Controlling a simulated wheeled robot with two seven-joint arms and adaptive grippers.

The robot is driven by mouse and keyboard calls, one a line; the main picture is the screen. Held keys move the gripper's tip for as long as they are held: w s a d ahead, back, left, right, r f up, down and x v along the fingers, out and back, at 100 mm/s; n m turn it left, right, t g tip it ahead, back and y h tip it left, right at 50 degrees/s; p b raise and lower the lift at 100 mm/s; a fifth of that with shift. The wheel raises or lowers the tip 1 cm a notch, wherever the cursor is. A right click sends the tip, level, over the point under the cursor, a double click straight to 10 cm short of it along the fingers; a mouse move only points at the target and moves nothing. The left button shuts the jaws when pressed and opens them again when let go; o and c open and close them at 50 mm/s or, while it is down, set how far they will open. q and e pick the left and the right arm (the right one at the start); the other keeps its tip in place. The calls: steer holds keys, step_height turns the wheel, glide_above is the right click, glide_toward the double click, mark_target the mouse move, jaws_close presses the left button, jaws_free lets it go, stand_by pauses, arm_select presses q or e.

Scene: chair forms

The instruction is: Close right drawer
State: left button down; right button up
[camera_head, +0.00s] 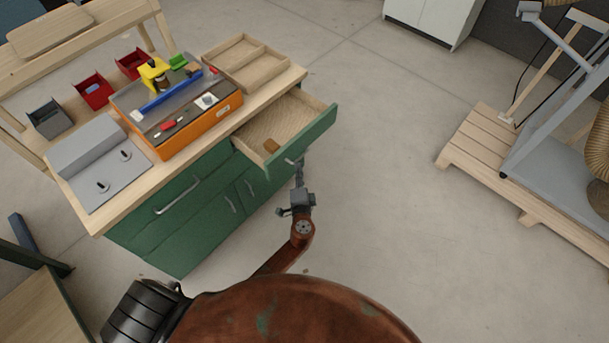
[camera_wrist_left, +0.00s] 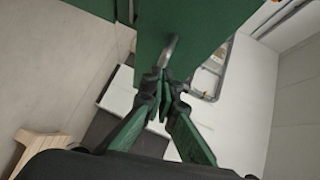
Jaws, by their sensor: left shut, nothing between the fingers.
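My left gripper (camera_head: 299,169) is just in front of the drawer front, by the handle. In the left wrist view my left gripper (camera_wrist_left: 165,80) is shut and empty, its fingertips close to the handle (camera_wrist_left: 168,50) on the green drawer front (camera_wrist_left: 190,20). I cannot tell whether they touch. My right gripper is not in view.
The wooden benchtop (camera_head: 220,138) carries an orange case (camera_head: 190,128), a divided wooden tray (camera_head: 245,62) and a grey plate with pegs. A wooden pallet (camera_head: 490,150) stands at the right. The floor (camera_head: 400,200) between is clear.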

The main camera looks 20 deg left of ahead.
mark_target(265, 167)
arm_select(q)
steer(key=shift+w+a, duration=0.1)
steer(key=shift+a, duration=0.15)
steer(key=w+a+b, duration=0.1)
steer(key=w+a, duration=0.1)
steer(key=a, duration=0.4)
steer(key=w+a+b, duration=0.1)
steer(key=w+a, duration=0.1)
steer(key=a, duration=0.4)
steer(key=w+a+b, duration=0.2)
steer(key=a, duration=0.4)
steer(key=shift+w+a+f, duration=0.1)
steer(key=shift+w+a, duration=0.25)
steer(key=shift+w, duration=0.05)
steer(key=shift+w+a, duration=0.15)
steer(key=shift+a, duration=0.4)
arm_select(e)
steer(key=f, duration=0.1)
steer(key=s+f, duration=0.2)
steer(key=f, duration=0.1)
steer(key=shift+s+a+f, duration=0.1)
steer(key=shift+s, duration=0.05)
